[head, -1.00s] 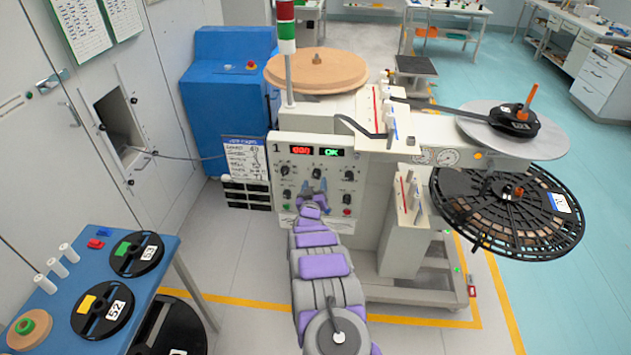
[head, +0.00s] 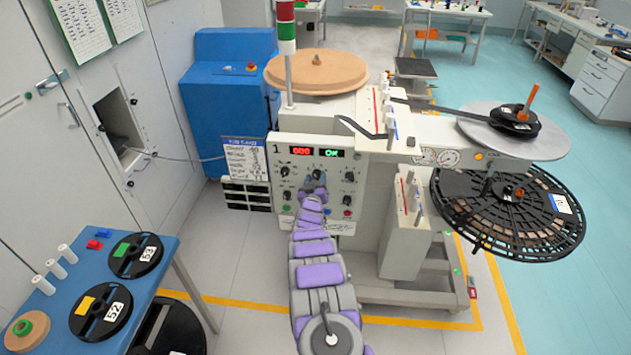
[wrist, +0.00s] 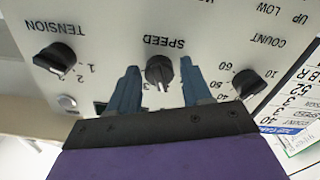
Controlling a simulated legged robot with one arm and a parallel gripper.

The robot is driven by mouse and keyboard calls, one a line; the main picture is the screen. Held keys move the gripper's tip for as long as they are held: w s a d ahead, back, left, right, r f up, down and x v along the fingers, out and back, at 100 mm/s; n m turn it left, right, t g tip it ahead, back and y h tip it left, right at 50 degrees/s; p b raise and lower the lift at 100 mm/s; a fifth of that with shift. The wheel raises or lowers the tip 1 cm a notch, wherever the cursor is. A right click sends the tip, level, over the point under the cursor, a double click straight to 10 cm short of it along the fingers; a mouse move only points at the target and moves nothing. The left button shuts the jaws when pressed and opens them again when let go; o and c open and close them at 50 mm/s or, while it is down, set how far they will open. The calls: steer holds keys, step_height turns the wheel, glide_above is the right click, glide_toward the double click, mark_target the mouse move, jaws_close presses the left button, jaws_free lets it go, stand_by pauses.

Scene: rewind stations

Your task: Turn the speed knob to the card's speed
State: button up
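The speed knob (wrist: 159,70) is a dark pointer knob under the label SPEED, upside down in the wrist view. My gripper (wrist: 160,68) is open, with one blue finger on each side of the knob. Gaps show between both fingers and the knob. In the head view my gripper (head: 314,184) is at the front panel (head: 337,188) of the machine, just below the upper row of knobs. The job card (head: 245,158) hangs left of the panel; its writing is too small to read there. Part of a card (wrist: 300,112) shows at the wrist view's right edge.
The tension knob (wrist: 55,58) and the count knob (wrist: 248,83) flank the speed knob. A red display (head: 301,150) and a green OK display (head: 331,153) sit above. A blue table (head: 60,283) with reels stands at left.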

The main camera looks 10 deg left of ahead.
steer(key=c, duration=0.8)
steer(key=shift+o, duration=0.2)
steer(key=shift+a+m+b, duration=0.15)
steer(key=shift+m+b, duration=1.35)
steer(key=shift+m, duration=2.9)
steer(key=o, duration=1)
steer(key=shift+o, duration=0.2)
steer(key=shift+s, duration=0.1)
